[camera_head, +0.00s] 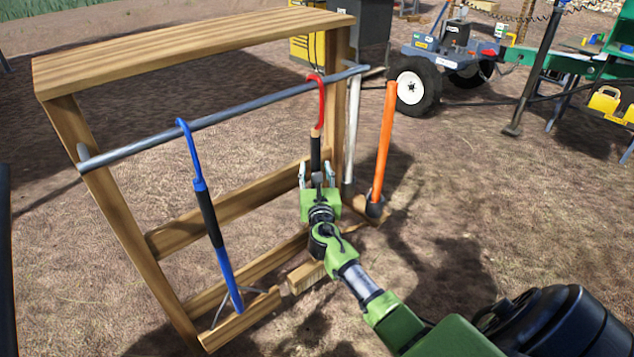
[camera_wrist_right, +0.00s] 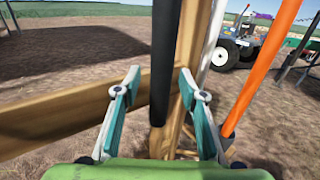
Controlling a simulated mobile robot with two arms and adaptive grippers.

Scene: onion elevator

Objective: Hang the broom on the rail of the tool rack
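The tool rack is a wooden frame (camera_head: 190,52) with a grey metal rail (camera_head: 245,105). A broom with a red hook (camera_head: 321,100) and black grip (camera_head: 315,150) stands upright at the rail's right part. Its hook appears to curve over the rail; contact is unclear. A wooden brush head (camera_head: 305,276) shows low down, partly behind my arm. My right gripper (camera_head: 317,172) is at the black grip, fingers spread. In the right wrist view the black grip (camera_wrist_right: 164,60) passes between the open fingertips, with gaps visible. My left gripper is not in view.
A blue-hooked tool with a black grip (camera_head: 208,215) hangs on the rail at left. An orange-handled tool (camera_head: 385,140) and a pale pole (camera_head: 352,130) stand at the right post. A wheeled machine (camera_head: 450,60) is behind. The ground at right is open.

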